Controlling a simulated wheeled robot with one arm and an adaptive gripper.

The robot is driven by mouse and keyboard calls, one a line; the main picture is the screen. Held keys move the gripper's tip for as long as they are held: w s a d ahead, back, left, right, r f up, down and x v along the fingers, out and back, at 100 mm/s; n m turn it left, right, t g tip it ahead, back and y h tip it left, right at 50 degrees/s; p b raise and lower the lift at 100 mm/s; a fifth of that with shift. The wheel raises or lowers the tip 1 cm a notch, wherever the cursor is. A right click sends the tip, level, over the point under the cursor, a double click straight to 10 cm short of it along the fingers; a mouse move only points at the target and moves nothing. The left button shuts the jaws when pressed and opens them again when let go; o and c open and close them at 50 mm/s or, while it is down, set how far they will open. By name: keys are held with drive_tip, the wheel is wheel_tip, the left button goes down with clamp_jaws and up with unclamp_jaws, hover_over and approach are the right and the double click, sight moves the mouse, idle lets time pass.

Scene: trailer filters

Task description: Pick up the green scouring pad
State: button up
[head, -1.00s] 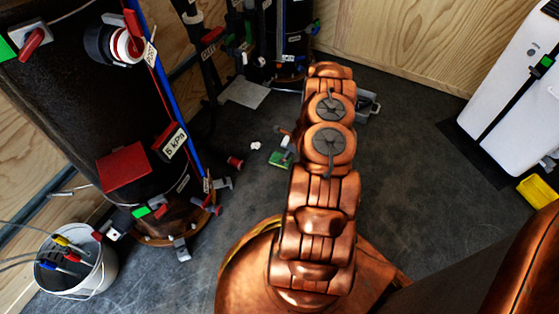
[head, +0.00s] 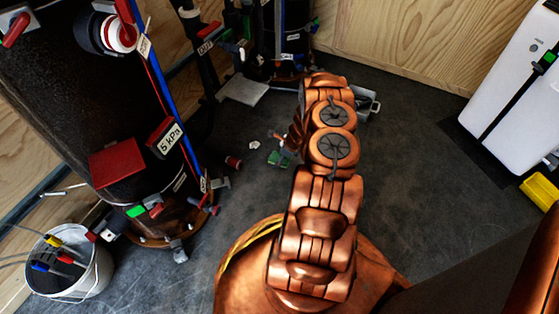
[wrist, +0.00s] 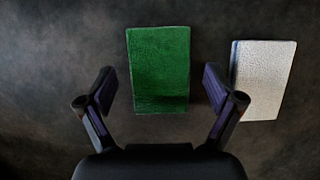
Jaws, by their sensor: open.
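The green scouring pad (wrist: 159,70) lies flat on the dark floor in the wrist view, upper middle. My gripper (wrist: 160,88) is open and empty, its two fingers apart on either side of the pad's lower part as seen from the wrist. I cannot tell how high the fingers are above the floor. In the head view the green pad (head: 273,158) shows as a small patch left of my copper arm. My gripper is mostly hidden there behind the arm.
A whitish pad (wrist: 264,79) lies to the right of the green one, close to my right finger. In the head view, a black tank (head: 75,110) and a white bucket (head: 95,275) stand at left, a white case (head: 508,85) at right. A small red spool (head: 233,162) lies on the floor.

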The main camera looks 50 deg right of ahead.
drive_tip(key=shift+f+p, duration=0.25)
drive_tip(key=shift+p, duration=0.05)
idle(0.4)
drive_tip(key=c, duration=1)
